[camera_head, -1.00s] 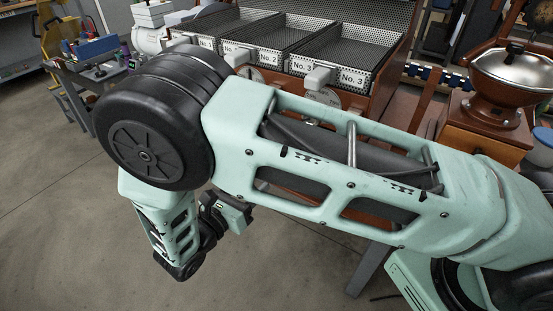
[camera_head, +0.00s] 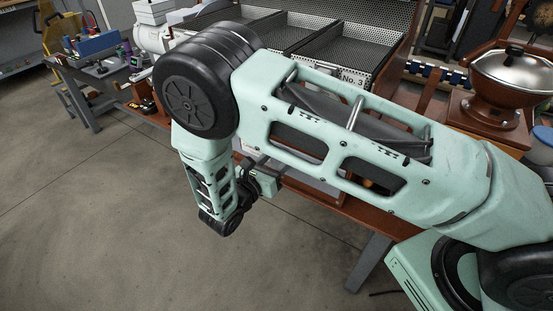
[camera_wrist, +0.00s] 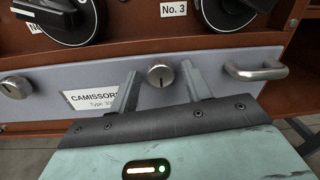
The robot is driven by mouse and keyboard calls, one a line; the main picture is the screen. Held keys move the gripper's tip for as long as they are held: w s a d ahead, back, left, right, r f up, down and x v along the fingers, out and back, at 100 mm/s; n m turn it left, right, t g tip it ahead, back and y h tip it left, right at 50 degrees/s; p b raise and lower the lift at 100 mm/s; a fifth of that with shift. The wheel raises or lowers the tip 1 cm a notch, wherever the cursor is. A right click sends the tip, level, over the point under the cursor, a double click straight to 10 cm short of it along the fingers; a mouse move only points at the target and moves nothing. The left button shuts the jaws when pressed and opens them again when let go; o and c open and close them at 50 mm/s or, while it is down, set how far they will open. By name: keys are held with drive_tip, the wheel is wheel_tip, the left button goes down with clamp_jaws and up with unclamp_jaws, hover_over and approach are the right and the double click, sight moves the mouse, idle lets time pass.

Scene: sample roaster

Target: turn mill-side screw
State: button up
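The mill-side screw (camera_wrist: 160,73) is a round, slotted metal head on the grey front panel (camera_wrist: 222,62), below the No. 3 label. My gripper (camera_wrist: 159,82) is open, with one finger to the left and one to the right of the screw in the wrist view. The fingers appear clear of the screw head; I cannot tell how near the tips are to the panel. In the head view my gripper (camera_head: 264,181) is at the roaster's front, its fingers hard to make out. My arm hides the screw there.
A metal handle (camera_wrist: 257,70) sticks out right of the mill-side screw. Black knobs (camera_wrist: 228,10) are above. The mill (camera_head: 497,90) stands at the right; the floor in front is free.

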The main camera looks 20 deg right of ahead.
drive_tip(key=c, duration=0.8)
drive_tip(key=shift+m, duration=0.4)
drive_tip(key=shift+s+f+m+t+y+b, duration=0.1)
drive_tip(key=shift+m+t+y+b, duration=0.25)
drive_tip(key=shift+m+b, duration=5.4)
drive_tip(key=shift+s+f+m+t+y+b, duration=0.15)
drive_tip(key=shift+m+t, duration=0.3)
drive_tip(key=shift+m, duration=10.8)
drive_tip(key=shift+w+r, duration=0.1)
